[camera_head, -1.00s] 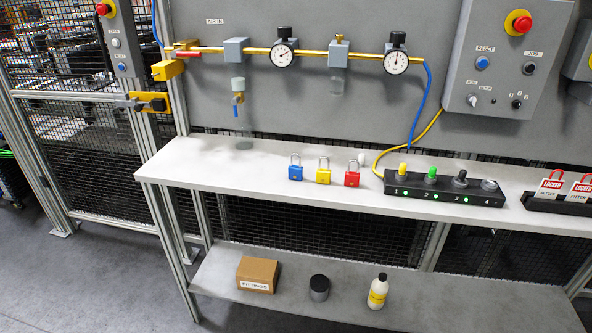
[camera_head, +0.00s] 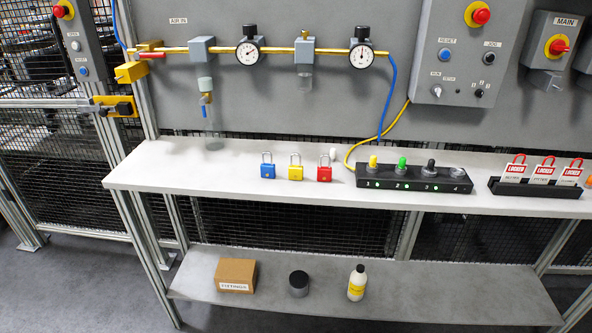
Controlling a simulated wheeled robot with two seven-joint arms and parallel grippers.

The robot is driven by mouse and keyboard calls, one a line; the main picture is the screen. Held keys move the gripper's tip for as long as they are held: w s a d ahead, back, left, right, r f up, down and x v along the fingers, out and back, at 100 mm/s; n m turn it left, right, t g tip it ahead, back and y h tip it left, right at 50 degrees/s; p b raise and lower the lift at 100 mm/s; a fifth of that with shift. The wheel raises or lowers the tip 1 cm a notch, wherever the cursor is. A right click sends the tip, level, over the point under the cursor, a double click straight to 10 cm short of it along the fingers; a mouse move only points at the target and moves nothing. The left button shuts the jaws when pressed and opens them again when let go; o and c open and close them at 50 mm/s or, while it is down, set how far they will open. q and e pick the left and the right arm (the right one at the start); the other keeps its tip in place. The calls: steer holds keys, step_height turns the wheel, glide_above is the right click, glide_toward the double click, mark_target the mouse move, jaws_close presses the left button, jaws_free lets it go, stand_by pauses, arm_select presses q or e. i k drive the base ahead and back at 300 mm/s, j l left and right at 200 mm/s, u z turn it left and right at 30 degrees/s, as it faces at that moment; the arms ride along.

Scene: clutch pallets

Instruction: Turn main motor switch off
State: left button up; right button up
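The main motor switch (camera_head: 557,46) is at the upper right, on a grey box labelled MAIN fixed to the grey panel. It has a red handle on a yellow round plate. The handle appears tilted, but I cannot read its on or off marking. Neither of my grippers shows in the head view.
A white bench (camera_head: 220,172) runs below the panel, holding blue, yellow and red padlocks (camera_head: 295,172), a black button strip (camera_head: 415,181) and a rack of LOCKED tags (camera_head: 535,189). A control box (camera_head: 465,55) hangs left of the switch. Grey floor (camera_head: 90,280) is clear at left.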

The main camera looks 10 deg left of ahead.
mark_target(557, 47)
steer(key=i+l+z, duration=0.1)
steer(key=l, duration=0.35)
steer(key=i+l+z, duration=0.1)
steer(key=l, duration=0.3)
steer(key=i+l+z, duration=0.1)
steer(key=l, duration=0.3)
steer(key=i+l+z, duration=0.1)
steer(key=l, duration=0.35)
steer(key=i+l+z, duration=0.1)
steer(key=l, duration=0.3)
steer(key=i, duration=0.05)
